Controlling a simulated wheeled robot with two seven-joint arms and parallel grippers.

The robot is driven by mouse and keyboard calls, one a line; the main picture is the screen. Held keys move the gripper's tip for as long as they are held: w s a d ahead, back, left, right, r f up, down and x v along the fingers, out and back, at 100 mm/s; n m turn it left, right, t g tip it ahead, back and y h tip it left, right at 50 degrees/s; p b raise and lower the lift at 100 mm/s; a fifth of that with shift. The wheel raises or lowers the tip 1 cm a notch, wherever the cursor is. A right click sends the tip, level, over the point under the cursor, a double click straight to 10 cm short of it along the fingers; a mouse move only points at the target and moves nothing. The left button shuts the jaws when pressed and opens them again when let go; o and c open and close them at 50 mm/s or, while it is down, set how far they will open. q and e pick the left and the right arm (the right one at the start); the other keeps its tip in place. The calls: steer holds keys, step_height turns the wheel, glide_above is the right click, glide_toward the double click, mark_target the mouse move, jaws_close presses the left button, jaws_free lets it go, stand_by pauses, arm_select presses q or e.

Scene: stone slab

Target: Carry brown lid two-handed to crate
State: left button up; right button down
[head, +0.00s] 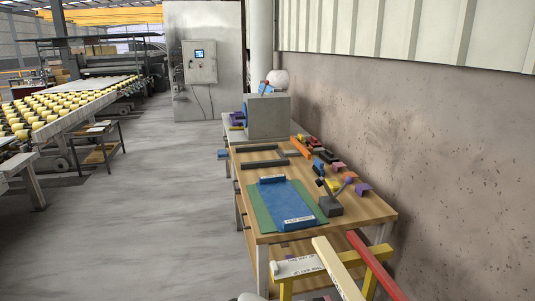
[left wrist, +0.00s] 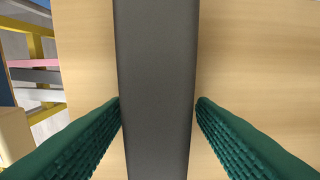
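In the left wrist view, the two green ribbed fingers of my left gripper (left wrist: 158,100) stand on either side of a dark grey bar (left wrist: 157,60). The fingertips line up closely with both edges of the bar. I cannot tell whether they press on it. The bar runs over a flat light-brown wooden surface (left wrist: 240,55), which could be the lid or a tabletop; its full outline is out of view. Neither gripper shows in the head view, and my right gripper is not seen. I cannot make out a crate for certain.
A wooden workbench (head: 375,208) stands against the right wall, with a blue tray (head: 285,200) on a green mat, dark bars (head: 264,163) and small tools. A yellow trestle (head: 366,283) with long bars stands in front. Open floor (head: 165,210) lies left, before a roller conveyor (head: 60,108).

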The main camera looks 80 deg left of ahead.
arm_select(q)
steer(key=shift+s+f, duration=0.1)
steer(key=shift+f, duration=0.05)
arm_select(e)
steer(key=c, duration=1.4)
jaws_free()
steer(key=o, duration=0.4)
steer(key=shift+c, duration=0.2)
arm_select(q)
steer(key=shift+o, duration=0.6)
steer(key=o, duration=0.5)
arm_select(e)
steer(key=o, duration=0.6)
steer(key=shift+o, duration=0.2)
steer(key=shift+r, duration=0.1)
arm_select(q)
step_height(320, 180, up, 9)
steer(key=p, duration=1)
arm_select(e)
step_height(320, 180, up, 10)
